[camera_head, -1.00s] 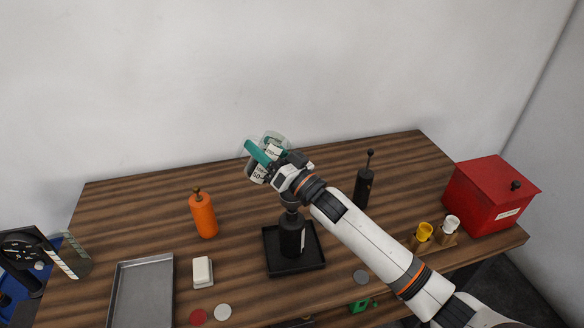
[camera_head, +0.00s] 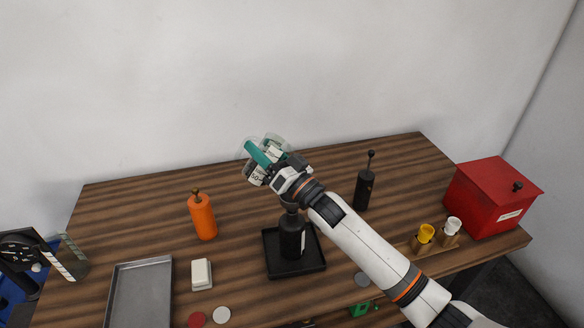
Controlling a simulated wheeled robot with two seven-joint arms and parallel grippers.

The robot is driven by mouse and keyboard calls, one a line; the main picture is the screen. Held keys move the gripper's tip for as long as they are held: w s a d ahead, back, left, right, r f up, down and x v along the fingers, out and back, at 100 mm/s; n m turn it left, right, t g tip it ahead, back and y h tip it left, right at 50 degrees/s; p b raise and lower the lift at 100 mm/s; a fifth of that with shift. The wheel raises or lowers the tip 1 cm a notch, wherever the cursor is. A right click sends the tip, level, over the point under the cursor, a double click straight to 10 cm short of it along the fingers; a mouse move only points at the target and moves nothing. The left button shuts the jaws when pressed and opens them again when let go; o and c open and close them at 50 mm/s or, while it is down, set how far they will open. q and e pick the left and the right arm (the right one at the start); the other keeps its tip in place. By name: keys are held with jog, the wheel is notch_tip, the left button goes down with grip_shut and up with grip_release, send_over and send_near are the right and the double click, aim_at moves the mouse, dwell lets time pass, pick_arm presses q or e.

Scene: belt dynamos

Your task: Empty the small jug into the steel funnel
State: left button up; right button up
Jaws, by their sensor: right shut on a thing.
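The small jug (camera_head: 257,178) is clear, with dark markings and a teal part across it. It is held tilted in the air over the middle of the table. My right gripper (camera_head: 280,167) is shut on it, and the fingertips are partly hidden by the jug. Below the gripper, a black bottle (camera_head: 291,238) stands upright on a black square tray (camera_head: 312,258). I cannot tell whether anything is flowing from the jug.
An orange bottle (camera_head: 203,217) and a white block (camera_head: 202,274) stand left of the black tray. A metal tray (camera_head: 141,295) is at front left. A black grinder-like thing (camera_head: 363,188), yellow cup (camera_head: 426,232), white cup (camera_head: 453,225) and red box (camera_head: 492,198) are right.

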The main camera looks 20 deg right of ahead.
dwell(0.4)
jog(key=shift+f+m+t+b, duration=0.15)
jog(key=shift+m+t+b, duration=0.35)
jog(key=shift+b, duration=0.1)
dwell(0.8)
jog(key=shift+f+m+t+b, duration=0.1)
jog(key=shift+m+t+b, duration=0.2)
jog(key=shift+m+b, duration=0.2)
jog(key=shift+f+m+h+b, duration=0.1)
jog(key=shift+m+h+b, duration=0.25)
jog(key=shift+m+h, duration=0.05)
dwell(0.5)
jog(key=shift+m+t+h+b, duration=0.4)
jog(key=shift+m+t+b, duration=0.25)
jog(key=shift+m, duration=0.25)
dwell(1.3)
jog(key=shift+m+t, duration=0.25)
jog(key=shift+m, duration=0.05)
jog(key=shift+d+h, duration=0.1)
jog(key=shift+h, duration=0.2)
jog(key=shift+d+m+t+h+b, duration=0.1)
jog(key=shift+m+t+h+b, duration=0.6)
jog(key=shift+m, duration=0.8)
dwell(0.5)
